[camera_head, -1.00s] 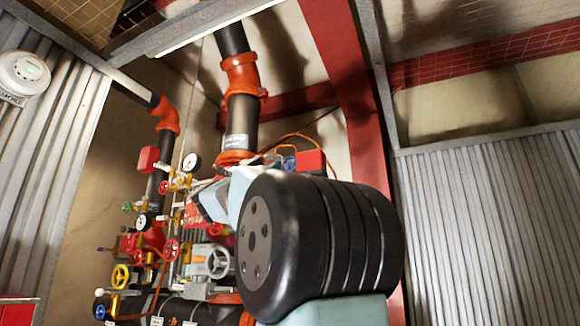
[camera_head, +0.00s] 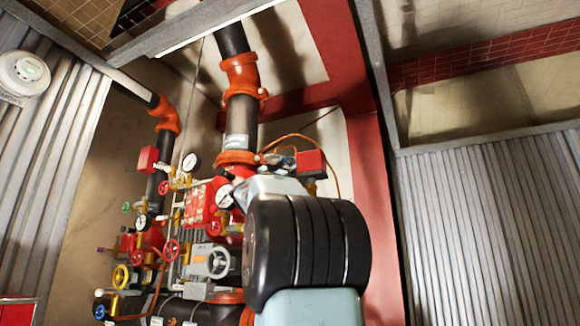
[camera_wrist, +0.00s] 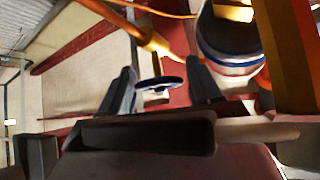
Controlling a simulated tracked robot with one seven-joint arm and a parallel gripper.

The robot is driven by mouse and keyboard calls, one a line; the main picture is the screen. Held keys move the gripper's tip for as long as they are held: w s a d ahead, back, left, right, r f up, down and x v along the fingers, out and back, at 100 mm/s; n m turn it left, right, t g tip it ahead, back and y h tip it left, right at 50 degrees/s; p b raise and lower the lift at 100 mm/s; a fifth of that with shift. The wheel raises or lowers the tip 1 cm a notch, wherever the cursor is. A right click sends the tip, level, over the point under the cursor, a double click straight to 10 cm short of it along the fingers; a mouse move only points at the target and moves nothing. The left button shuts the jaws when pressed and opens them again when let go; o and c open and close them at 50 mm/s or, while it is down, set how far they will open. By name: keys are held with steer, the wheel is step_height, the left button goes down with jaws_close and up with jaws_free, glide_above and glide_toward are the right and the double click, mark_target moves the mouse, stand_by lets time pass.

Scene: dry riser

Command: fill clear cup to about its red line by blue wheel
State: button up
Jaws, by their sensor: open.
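In the wrist view, a dark blue wheel (camera_wrist: 161,83) is seen nearly edge-on. It appears between the two dark fingers of my gripper (camera_wrist: 163,92), which stand apart on either side of it. I cannot tell whether either finger touches it. In the head view, my gripper is hidden behind my own black arm part. A small blue wheel (camera_head: 100,311) shows at the lower left of the valve cluster; I cannot tell whether it is the same one. No clear cup or red line can be made out in either view.
Crowded valves and gauges surround a grey wheel (camera_head: 210,262), a yellow wheel (camera_head: 121,276) and a red box (camera_head: 311,164). Thick black pipes with orange couplings (camera_head: 240,75) rise behind. In the wrist view, an orange pipe (camera_wrist: 145,38) and a large rounded body (camera_wrist: 230,45) are close.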

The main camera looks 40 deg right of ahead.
mark_target(287, 165)
steer(key=shift+c, duration=0.4)
steer(key=c, duration=0.6)
steer(key=shift+n+t, duration=2.1)
steer(key=o, duration=0.7)
steer(key=v, duration=0.5)
steer(key=shift+a+f, duration=0.15)
steer(key=shift+a, duration=0.25)
steer(key=a, duration=0.3)
steer(key=s+a, duration=0.1)
steer(key=a, duration=0.3)
steer(key=s+a, duration=0.1)
steer(key=a, duration=0.3)
steer(key=shift+s, duration=0.15)
